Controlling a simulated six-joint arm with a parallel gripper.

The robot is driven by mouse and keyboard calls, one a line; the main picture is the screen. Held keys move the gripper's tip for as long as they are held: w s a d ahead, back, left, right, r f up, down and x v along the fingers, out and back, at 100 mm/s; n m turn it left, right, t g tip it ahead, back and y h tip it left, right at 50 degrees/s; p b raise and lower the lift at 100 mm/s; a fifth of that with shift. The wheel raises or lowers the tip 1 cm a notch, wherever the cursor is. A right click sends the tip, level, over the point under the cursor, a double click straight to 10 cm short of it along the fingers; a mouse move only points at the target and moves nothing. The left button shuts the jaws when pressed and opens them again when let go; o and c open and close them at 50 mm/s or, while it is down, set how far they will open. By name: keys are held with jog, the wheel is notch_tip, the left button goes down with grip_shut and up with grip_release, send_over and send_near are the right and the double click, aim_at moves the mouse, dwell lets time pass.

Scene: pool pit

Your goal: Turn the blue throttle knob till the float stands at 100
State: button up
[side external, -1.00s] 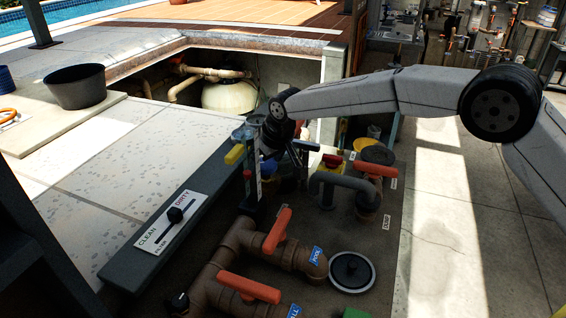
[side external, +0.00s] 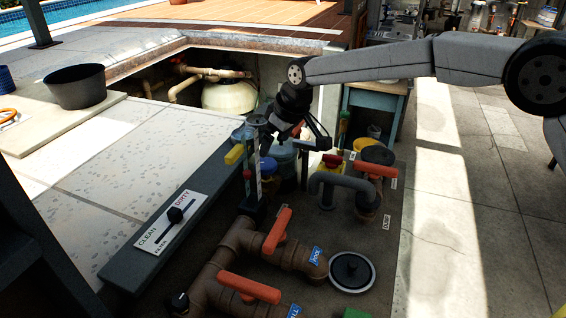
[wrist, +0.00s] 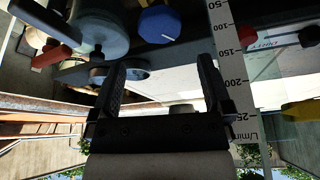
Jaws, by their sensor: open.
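The blue throttle knob (wrist: 159,24) is faceted, with a white pointer line. It shows at the top middle of the wrist view, beyond my fingertips and apart from them. My gripper (wrist: 162,75) is open, with nothing between its fingers. In the side view my gripper (side external: 298,132) hangs just right of the upright flow meter (side external: 252,175). The meter's white L/min scale (wrist: 233,75) runs down the right of the wrist view, with 50, 100, 150, 200 and 250 legible.
Brown pipes with orange handles (side external: 250,287) fill the foreground, beside a round black lid (side external: 351,271). A grey hooked pipe (side external: 345,184) stands right of the meter. A CLEAN/DIRTY slider plate (side external: 168,222) lies on the ledge at left. A black bucket (side external: 75,88) sits farther back.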

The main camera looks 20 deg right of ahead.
jog(key=s+d+f+m+h, duration=0.1)
jog(key=s+d+f+m, duration=0.1)
jog(key=s+d, duration=0.8)
jog(key=s+d+f+m, duration=0.2)
jog(key=s+d+f, duration=0.1)
jog(key=s+d, duration=0.7)
jog(key=shift+s+f+m+g+h, duration=0.3)
jog(key=shift+s+m+g+h, duration=0.05)
jog(key=shift+m+g+h, duration=0.05)
dwell(0.5)
notch_tip(320, 180, up, 11)
jog(key=w+a+r+n+y, duration=0.1)
jog(key=w+a+r+n, duration=0.15)
jog(key=w+a, duration=0.85)
jog(key=w+a+f+n+y, duration=0.1)
jog(key=w+a+f+n, duration=0.2)
jog(key=w+a, duration=0.65)
jog(key=shift+m+t, duration=0.25)
jog(key=shift+t, duration=0.25)
jog(key=shift+d+f, duration=0.2)
jog(key=shift+f, duration=0.85)
jog(key=shift+d+f, duration=0.15)
jog(key=shift+f, duration=0.9)
jog(key=shift+f, duration=0.15)
